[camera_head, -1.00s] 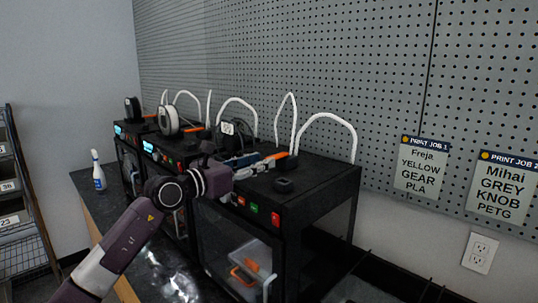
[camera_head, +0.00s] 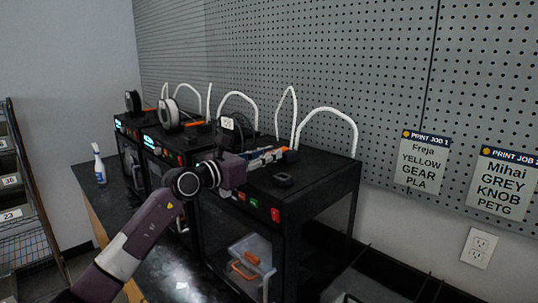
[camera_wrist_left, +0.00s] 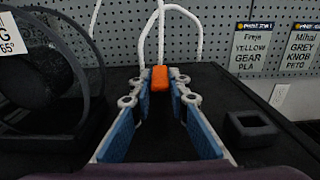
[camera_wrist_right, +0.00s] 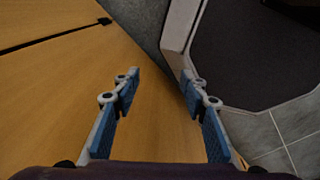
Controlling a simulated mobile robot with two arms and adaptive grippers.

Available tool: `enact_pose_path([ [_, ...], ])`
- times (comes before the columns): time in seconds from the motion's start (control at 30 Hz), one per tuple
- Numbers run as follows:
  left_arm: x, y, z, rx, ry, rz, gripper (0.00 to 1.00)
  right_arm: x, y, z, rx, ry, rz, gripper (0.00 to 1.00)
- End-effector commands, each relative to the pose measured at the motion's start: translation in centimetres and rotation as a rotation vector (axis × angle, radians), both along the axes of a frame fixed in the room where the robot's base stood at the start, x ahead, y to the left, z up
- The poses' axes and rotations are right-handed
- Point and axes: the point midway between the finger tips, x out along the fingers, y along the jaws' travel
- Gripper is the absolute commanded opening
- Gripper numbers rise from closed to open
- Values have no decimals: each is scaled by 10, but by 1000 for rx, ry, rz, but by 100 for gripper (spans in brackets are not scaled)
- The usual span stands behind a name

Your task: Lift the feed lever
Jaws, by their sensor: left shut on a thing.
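The orange feed lever (camera_head: 291,152) is on top of the nearest black printer (camera_head: 325,182). In the left wrist view the orange lever (camera_wrist_left: 160,77) stands upright between the fingertips. My left gripper (camera_head: 268,157) reaches over the printer top and is shut on the lever. Its fingers (camera_wrist_left: 160,88) touch the lever's sides near their tips. The lever's lower part is hard to make out. My right gripper (camera_wrist_right: 160,76) shows only in the right wrist view. It is open and empty.
A small black square part (camera_wrist_left: 250,130) stands right of the left fingers. A dark spool (camera_wrist_left: 45,80) is close on their left. White tubes (camera_head: 327,113) rise behind the lever, before the pegboard. A wooden surface (camera_wrist_right: 60,75) lies below my right gripper.

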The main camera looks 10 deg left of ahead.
Motion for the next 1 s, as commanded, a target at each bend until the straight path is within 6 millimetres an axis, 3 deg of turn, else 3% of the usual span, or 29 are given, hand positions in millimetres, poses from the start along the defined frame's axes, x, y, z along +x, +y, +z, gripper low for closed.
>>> enact_pose_path([
  [0.27,0,0,0,1,1,0,0,0,0,1,0,0,0,40],
  [0.47,0,0,5,13,20,0,0,0,0,12,0,0,0,40],
  [1.0,3,-1,29,160,237,2,0,2,1,93,2,-3,1,40],
])
